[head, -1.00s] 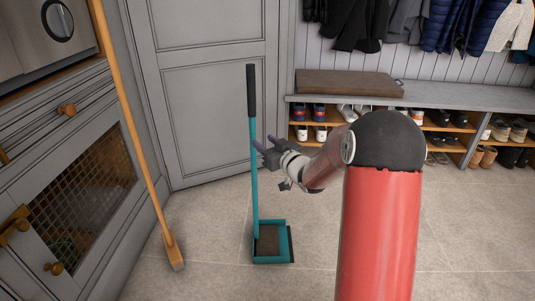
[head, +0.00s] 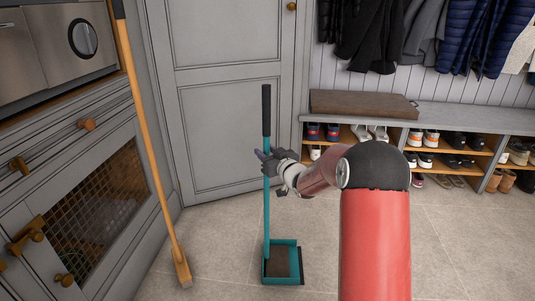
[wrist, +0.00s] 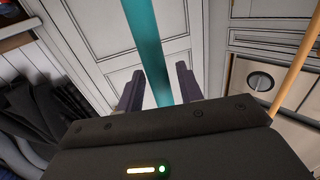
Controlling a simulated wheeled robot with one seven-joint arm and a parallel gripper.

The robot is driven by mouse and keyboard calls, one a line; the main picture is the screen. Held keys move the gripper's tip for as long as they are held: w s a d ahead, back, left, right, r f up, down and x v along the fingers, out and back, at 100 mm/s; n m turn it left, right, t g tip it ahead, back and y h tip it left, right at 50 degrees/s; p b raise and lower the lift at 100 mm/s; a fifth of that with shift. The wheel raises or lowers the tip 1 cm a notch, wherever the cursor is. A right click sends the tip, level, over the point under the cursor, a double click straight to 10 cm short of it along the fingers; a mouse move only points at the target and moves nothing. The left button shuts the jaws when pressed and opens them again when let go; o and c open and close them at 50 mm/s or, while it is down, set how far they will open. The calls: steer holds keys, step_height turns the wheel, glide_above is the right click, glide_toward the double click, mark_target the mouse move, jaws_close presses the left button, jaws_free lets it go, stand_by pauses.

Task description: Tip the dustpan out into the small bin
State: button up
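The dustpan (head: 297,262) is teal with a long upright teal handle and a black grip at the top. Its pan rests on the tiled floor and holds a patch of brown dirt (head: 277,262). My gripper (head: 264,160) is at the middle of the handle, below the black grip. In the wrist view my two fingers (wrist: 159,90) are apart, with the teal handle (wrist: 147,50) passing between them. I see a gap beside the handle, so the fingers do not look closed on it. I see no small bin in either view.
A wooden broom (head: 150,140) leans by the grey cabinet (head: 85,190) at the left. A grey door (head: 225,110) stands behind the dustpan. A shoe bench (head: 450,118) with shoes and a brown cushion (head: 362,104) is at the right, below hanging coats. Floor at the front right is clear.

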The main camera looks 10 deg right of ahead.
mark_target(268, 142)
jaws_close()
steer(key=shift+r, duration=0.1)
steer(key=shift+r+p, duration=1.1)
steer(key=shift+r, duration=0.85)
